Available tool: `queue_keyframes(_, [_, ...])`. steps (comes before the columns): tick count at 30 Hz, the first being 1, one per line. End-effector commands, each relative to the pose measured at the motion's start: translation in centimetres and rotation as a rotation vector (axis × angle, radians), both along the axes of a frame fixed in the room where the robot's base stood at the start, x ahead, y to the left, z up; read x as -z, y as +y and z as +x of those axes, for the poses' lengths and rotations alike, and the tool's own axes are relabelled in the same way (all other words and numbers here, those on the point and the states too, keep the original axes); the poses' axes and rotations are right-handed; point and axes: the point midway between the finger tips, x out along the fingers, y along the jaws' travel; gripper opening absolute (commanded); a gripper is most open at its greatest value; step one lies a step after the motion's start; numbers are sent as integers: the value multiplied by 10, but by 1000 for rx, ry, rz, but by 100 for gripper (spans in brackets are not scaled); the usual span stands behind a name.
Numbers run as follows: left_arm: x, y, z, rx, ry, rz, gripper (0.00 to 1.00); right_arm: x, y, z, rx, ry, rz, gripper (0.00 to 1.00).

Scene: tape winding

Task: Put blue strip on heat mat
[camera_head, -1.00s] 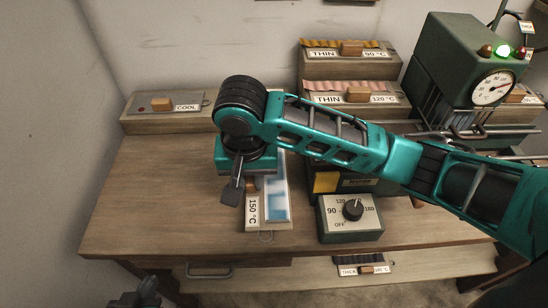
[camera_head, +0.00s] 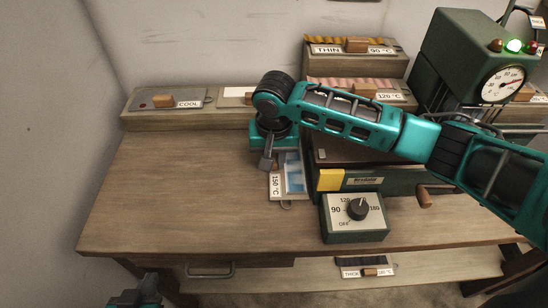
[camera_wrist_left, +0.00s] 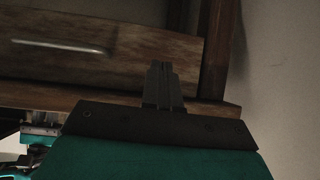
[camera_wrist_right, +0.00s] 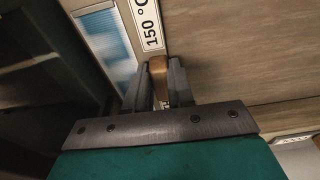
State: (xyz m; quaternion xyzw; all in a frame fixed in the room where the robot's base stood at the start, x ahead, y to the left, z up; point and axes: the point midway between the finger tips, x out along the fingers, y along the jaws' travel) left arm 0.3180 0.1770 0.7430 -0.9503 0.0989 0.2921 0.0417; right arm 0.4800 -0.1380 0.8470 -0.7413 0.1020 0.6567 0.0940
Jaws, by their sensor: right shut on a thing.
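A pale blue strip (camera_head: 294,176) lies in a flat holder labelled 150 °C (camera_head: 275,187), beside the green box; it also shows in the right wrist view (camera_wrist_right: 112,45). My right gripper (camera_head: 267,163) is over the holder's far end. In the right wrist view its fingers (camera_wrist_right: 159,85) are shut on the holder's wooden knob (camera_wrist_right: 157,72). My left arm shows at the bottom left edge of the head view (camera_head: 140,292). In the left wrist view my left fingers (camera_wrist_left: 160,78) are together and empty, in front of the table. I cannot tell which thing is the heat mat.
A green box with a yellow patch (camera_head: 330,180) and crank stands beside the holder. A dial box (camera_head: 354,216) stands in front. Behind are a COOL holder (camera_head: 187,99), stacked THIN holders (camera_head: 352,62) and a green gauge machine (camera_head: 462,55). The left tabletop (camera_head: 170,185) is clear.

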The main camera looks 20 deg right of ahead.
Motion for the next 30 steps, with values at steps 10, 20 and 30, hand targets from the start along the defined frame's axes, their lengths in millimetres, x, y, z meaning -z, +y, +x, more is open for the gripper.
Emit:
queue_keyframes(10, [2,0,-4,0,9,1,0,2,-1,2,1,-2,0,0])
queue_keyframes(20, [2,0,-5,0,9,1,0,4,-1,2,0,-2,-1,48])
queue_keyframes(30, [1,0,-4,-1,9,1,0,-5,-1,2,0,-4,1,48])
